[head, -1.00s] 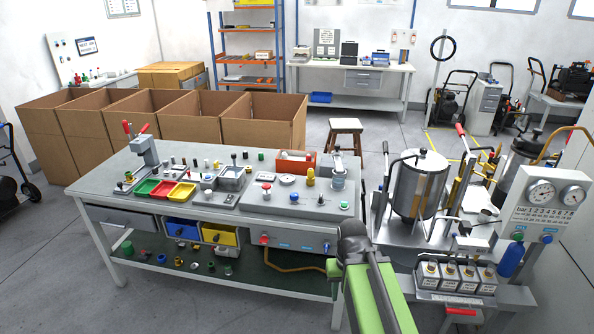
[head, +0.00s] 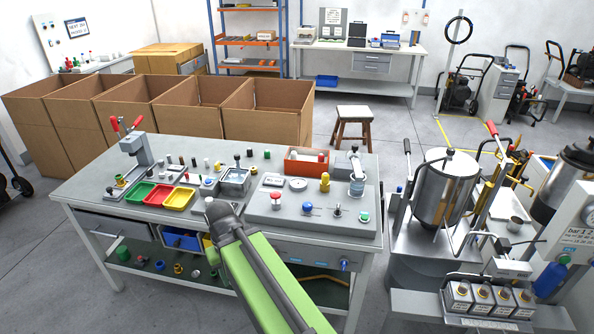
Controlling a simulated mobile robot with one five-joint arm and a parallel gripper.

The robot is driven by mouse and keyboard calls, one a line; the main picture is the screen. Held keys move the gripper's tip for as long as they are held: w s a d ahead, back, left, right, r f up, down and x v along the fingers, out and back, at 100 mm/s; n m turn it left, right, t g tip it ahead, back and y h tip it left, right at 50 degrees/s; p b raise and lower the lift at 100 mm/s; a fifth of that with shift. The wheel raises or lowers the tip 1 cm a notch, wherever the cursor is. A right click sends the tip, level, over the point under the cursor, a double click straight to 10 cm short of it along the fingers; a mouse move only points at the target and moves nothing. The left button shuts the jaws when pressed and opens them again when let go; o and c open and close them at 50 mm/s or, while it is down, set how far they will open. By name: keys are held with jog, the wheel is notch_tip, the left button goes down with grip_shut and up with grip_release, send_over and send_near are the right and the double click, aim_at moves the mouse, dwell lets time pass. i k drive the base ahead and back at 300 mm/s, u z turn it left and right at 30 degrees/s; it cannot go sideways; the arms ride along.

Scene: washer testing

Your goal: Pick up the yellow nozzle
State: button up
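A small upright yellow piece (head: 324,182), which looks like a nozzle, stands at the back of the grey panel (head: 262,212) on the workbench, left of a clear-bodied fitting. Another small yellowish piece (head: 178,268) lies on the green lower shelf; I cannot tell whether it is a nozzle. My gripper (head: 222,210) is the dark end of my green arm, over the bench's front edge, in front and left of the upright yellow piece and apart from it. Its fingers cannot be made out. My arm hides part of the bench front and a drawer.
Green, red and yellow trays (head: 178,199) sit left of my gripper, near a red-handled press (head: 130,145). An orange-red bin (head: 307,165) stands behind the panel. A steel tank (head: 445,190) is right of the bench. Cardboard boxes (head: 215,112) line the back.

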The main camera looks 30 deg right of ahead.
aim_at(325, 176)
jog(key=u, duration=0.05)
jog(key=i, duration=0.85)
jog(key=z, duration=0.15)
